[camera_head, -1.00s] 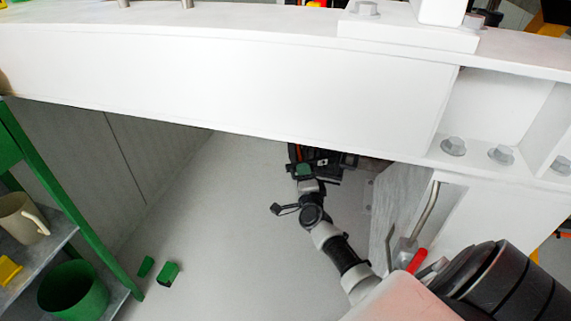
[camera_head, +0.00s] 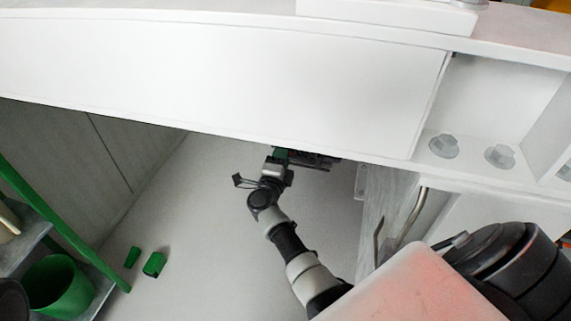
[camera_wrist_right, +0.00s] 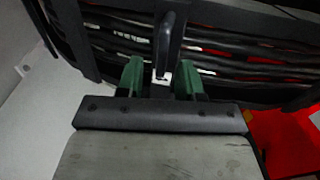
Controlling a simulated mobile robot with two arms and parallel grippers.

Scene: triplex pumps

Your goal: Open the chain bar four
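A black cable chain (camera_wrist_right: 225,50) with several dark cables inside fills the upper part of the right wrist view. A dark upright bar (camera_wrist_right: 167,40) of the chain stands in front of the cables. My right gripper (camera_wrist_right: 160,78) has green fingertips, one on each side of the bar's lower end, with a visible gap between them. I cannot tell whether the fingers touch the bar. In the head view my right gripper (camera_head: 280,154) is at the lower edge of a white beam, beside a small visible part of the chain (camera_head: 315,160). The beam hides the rest. My left gripper is not seen.
The white beam (camera_head: 200,70) crosses above the gripper. A grey bracket with a bent metal rod (camera_head: 413,215) stands to the right. A green shelf frame with a green bin (camera_head: 58,287) is at the left. Two green blocks (camera_head: 154,264) lie on clear floor. Red surface (camera_wrist_right: 285,140) shows at right.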

